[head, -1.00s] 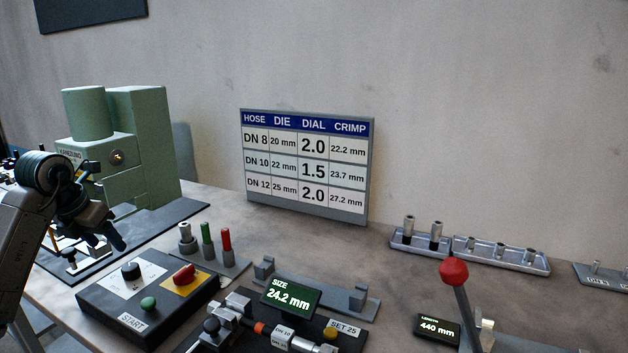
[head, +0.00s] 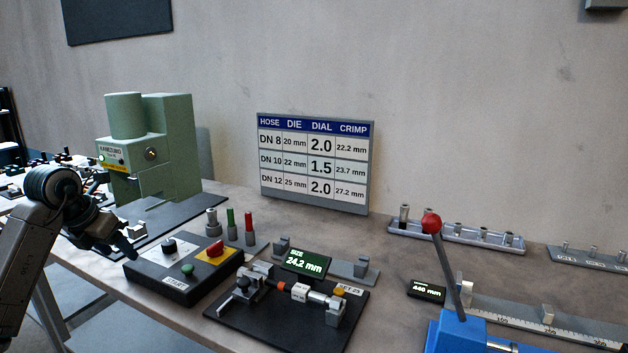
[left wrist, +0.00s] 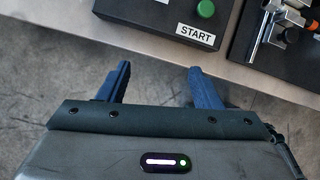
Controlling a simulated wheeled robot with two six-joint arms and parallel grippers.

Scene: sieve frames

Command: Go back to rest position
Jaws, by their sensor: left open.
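My left gripper (head: 122,250) is at the left of the head view, just left of the black control box with the START label (head: 178,268). In the left wrist view its two blue fingers (left wrist: 157,82) stand wide apart with nothing between them. They point toward the bench's front edge and hang over the floor. My right gripper is not in view.
A green press (head: 152,150) stands behind my left arm. The gauge fixture (head: 285,310) with its 24.2 mm display (head: 305,261) is right of the control box. A blue base with a red-knobbed lever (head: 431,224) is at the front right. A trough of fittings (head: 455,235) lies behind.

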